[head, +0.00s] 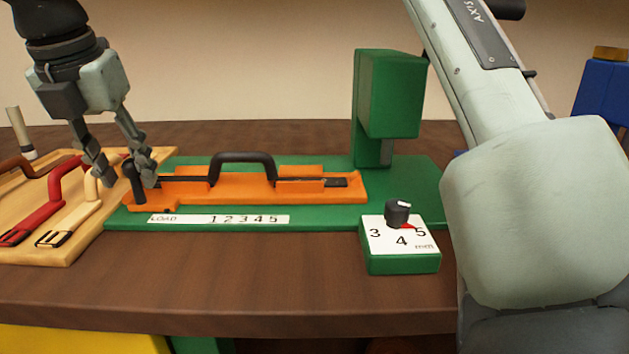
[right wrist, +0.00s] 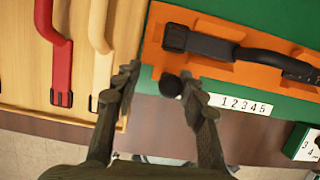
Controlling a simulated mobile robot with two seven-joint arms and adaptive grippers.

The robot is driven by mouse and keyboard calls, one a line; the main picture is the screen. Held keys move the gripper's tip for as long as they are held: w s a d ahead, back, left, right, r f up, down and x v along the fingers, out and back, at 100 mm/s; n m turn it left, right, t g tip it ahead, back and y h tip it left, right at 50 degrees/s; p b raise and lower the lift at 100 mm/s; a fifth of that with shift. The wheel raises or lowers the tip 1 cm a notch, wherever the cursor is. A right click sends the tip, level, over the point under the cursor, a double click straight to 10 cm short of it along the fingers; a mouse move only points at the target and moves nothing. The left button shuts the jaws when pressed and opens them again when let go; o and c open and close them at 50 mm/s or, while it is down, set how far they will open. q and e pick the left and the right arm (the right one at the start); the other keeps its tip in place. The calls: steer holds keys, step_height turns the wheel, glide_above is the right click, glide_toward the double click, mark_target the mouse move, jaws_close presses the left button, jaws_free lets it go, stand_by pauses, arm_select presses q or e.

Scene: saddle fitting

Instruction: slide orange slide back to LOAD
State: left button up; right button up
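The orange slide (head: 340,193) lies on the green base (head: 310,217) with its left end beside the LOAD end of the white number strip (head: 220,219). A black-handled part (head: 243,158) lies in the slide. A black knob (head: 133,188) stands at the slide's left end; the right wrist view shows its round top (right wrist: 170,85). My right gripper (head: 127,179) is open, pointing down, with its fingers on either side of the knob. In the right wrist view the knob is nearer the right finger, and contact is unclear. That finger hides LOAD there. My left gripper is out of view.
A wooden tray (head: 75,248) with red (head: 45,212) and cream (head: 75,222) handles is close left of the slide. A green press-like block (head: 390,95) stands over the base's right part. A green dial box (head: 400,263) stands in front.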

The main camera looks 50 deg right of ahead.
steer(key=shift+s+r+p, duration=0.15)
steer(key=shift+r+p, duration=0.25)
steer(key=shift+r, duration=0.05)
steer(key=p+v, duration=0.3)
steer(key=v, duration=0.2)
steer(key=shift+s+p, duration=0.15)
steer(key=shift+p, duration=0.2)
steer(key=shift+f, duration=0.15)
